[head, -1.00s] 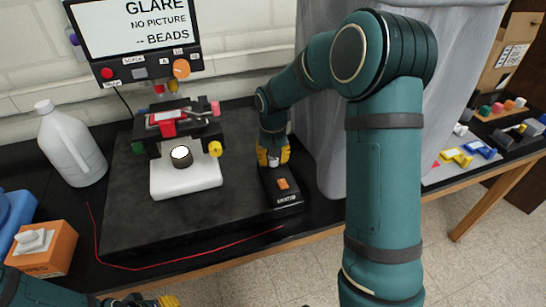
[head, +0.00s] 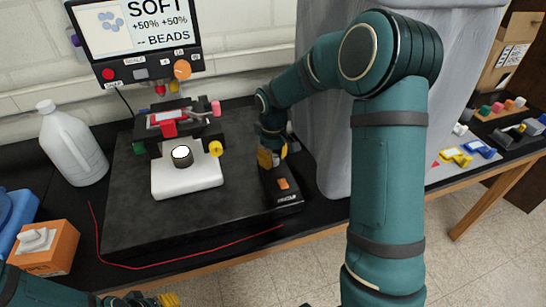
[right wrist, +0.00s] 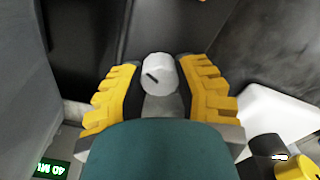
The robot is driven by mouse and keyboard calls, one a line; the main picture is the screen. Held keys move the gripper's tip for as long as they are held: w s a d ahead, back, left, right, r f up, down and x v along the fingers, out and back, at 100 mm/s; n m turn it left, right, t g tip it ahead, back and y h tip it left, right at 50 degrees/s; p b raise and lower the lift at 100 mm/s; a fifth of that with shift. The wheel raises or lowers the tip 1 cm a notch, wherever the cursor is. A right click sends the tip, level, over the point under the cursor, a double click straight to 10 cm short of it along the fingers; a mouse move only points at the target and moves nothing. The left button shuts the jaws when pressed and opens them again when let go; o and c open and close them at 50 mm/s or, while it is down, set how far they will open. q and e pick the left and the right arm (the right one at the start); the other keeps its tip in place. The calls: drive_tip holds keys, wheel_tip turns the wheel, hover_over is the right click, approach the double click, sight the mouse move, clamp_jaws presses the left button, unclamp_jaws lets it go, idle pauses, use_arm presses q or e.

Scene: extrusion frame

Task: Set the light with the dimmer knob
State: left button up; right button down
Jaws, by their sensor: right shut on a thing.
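The dimmer knob (right wrist: 158,72) is a pale grey cylinder with a dark pointer line on its top, seen in the right wrist view. My right gripper (right wrist: 160,80) has its yellow fingers on both sides of it and is shut on it. In the head view the right gripper (head: 270,158) is at the far end of the black dimmer box (head: 290,200) and hides the knob. The screen (head: 132,26) reads SOFT, +50% +50%, -- BEADS, with pale blue blobs. The lit lamp (head: 182,156) glows on the white microscope base (head: 188,182). My left gripper (head: 155,300) is low at the left, its opening unclear.
An orange switch (head: 283,184) is on the dimmer box. A white jug (head: 72,147) and an orange box (head: 45,250) stand at the left. A red cord (head: 190,256) lies along the table's front. Grey cloth (head: 318,130) hangs close behind my right arm.

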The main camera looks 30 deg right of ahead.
sight(273, 157)
idle(0.4)
drive_tip(key=c, duration=0.6)
unclamp_jaws()
wheel_tip(273, 157, up, 12)
idle(1.2)
